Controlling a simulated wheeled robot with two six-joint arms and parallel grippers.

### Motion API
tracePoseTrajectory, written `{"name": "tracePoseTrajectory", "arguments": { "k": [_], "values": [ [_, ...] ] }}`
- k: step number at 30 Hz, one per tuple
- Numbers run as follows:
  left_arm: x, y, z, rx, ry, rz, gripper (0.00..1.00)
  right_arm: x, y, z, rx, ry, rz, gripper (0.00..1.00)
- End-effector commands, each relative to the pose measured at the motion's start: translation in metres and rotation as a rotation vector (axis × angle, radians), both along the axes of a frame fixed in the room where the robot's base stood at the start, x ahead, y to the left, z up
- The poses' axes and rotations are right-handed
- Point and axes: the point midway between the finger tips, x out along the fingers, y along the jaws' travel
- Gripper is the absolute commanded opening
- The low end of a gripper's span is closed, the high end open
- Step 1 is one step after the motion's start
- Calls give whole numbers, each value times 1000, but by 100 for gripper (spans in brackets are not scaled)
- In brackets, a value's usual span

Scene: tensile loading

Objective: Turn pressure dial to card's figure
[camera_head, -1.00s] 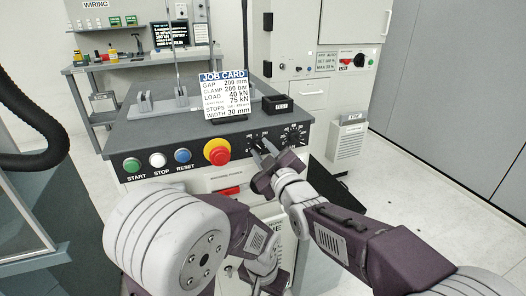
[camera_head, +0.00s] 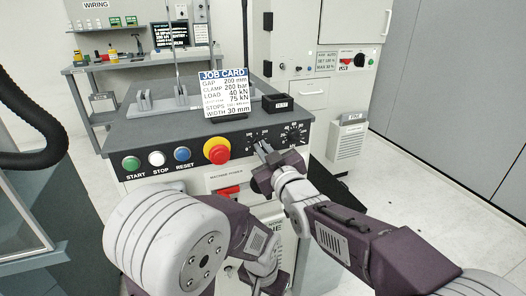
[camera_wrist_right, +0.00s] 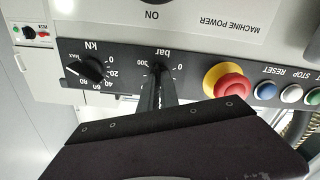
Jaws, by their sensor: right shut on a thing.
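The pressure dial (camera_wrist_right: 159,69), marked bar, is on the machine's dark front panel. In the right wrist view my right gripper (camera_wrist_right: 156,92) is shut on its knob, and the fingers hide most of the knob and its pointer. In the head view the right gripper (camera_head: 262,148) reaches the panel right of the red emergency button. The job card (camera_head: 223,94) stands upright on the machine top and reads clamp 200 bar.
The kN dial (camera_head: 295,133) is close to the right of the gripper; it also shows in the wrist view (camera_wrist_right: 93,70). A red-and-yellow emergency button (camera_head: 217,151) is close on the left, beyond it blue, white and green buttons.

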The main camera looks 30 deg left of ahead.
Motion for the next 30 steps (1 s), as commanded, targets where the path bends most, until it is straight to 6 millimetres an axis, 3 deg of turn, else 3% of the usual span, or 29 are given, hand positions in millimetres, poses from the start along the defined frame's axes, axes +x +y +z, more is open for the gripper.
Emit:
{"name": "tracePoseTrajectory", "arguments": {
  "k": [30],
  "values": [
    [0, 0, -13, 0, 0, 0, 36, 0, 0, -1, 576, 677, 0, 0]
  ]
}}
